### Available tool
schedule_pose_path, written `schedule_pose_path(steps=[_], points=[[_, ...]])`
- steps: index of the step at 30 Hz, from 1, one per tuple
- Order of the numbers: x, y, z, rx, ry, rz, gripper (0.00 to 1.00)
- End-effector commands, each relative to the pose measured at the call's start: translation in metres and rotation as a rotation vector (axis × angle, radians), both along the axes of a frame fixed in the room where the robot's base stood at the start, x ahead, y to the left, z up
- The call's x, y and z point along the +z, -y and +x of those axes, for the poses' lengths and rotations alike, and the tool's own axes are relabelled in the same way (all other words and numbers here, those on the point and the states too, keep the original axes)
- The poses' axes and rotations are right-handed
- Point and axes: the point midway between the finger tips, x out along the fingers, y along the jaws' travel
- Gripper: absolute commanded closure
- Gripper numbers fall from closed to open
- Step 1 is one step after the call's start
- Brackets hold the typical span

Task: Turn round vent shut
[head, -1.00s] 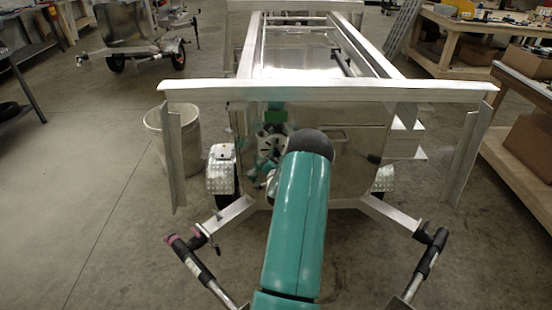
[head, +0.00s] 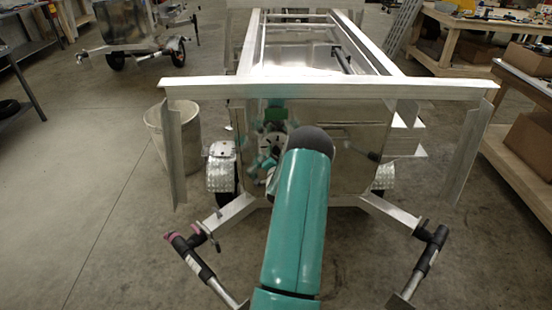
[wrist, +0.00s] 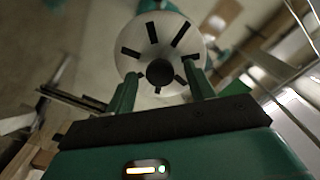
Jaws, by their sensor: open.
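The round vent is a pale disc with several dark radial slots and a dark round centre. In the wrist view the vent (wrist: 166,50) lies straight ahead of my gripper (wrist: 160,78). In the head view the vent (head: 272,143) is on the front wall of the trailer (head: 350,150), partly hidden by my arm and my gripper (head: 265,155).
A metal frame bar (head: 330,90) crosses above the vent, with posts hanging at both ends. A bin (head: 172,135) stands left of the trailer, and workbenches (head: 520,150) line the right.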

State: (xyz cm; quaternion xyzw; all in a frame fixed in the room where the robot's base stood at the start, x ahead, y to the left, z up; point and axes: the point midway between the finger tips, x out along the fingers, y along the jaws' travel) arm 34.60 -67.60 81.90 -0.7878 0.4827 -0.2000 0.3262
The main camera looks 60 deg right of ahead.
Motion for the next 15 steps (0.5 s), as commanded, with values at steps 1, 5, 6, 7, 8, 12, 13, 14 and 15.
schedule_pose_path(steps=[1,5,6,7,8,12,13,14,15], points=[[0.0,-0.002,-0.001,0.0,-0.001,0.001,0.46],[-0.001,-0.013,-0.006,0.001,-0.002,0.001,0.46],[0.0,-0.018,-0.009,0.001,-0.002,0.001,0.46],[0.0,-0.023,-0.012,0.001,-0.002,0.001,0.46],[0.0,-0.028,-0.014,0.001,-0.002,0.001,0.46],[0.0,-0.057,-0.028,0.001,-0.002,0.003,0.46],[0.0,-0.062,-0.032,0.001,-0.002,0.001,0.46],[0.0,-0.069,-0.035,0.001,-0.002,0.003,0.46],[0.0,-0.077,-0.039,0.001,-0.002,0.001,0.46]])
